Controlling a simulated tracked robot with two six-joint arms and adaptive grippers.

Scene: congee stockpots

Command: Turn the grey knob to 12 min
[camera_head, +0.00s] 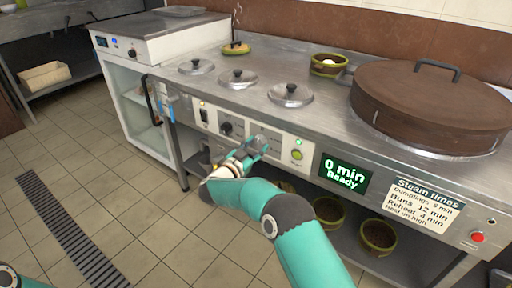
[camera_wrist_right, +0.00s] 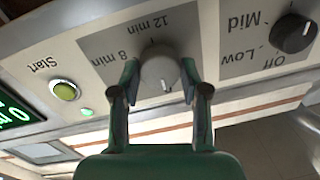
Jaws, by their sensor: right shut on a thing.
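The grey knob (camera_wrist_right: 158,72) is on the panel in the right wrist view, which shows the panel upside down. Its white pointer line points down in that picture, away from the "12 min" label (camera_wrist_right: 150,28) above it and the "8 min" label (camera_wrist_right: 128,55) at its left. My right gripper (camera_wrist_right: 160,80) is shut on the grey knob, one finger on each side. In the head view my right gripper (camera_head: 256,147) is at the panel and mostly hides the knob. My left gripper is out of view; a small teal-and-black piece of mine shows at the bottom left.
The green display (camera_head: 343,174) reads "0 min Ready". A green Start button (camera_wrist_right: 65,90) sits beside the knob. A black knob (camera_wrist_right: 293,33) with Off, Low and Mid marks is on the other side. A sign (camera_head: 425,205) lists buns at 12 min.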

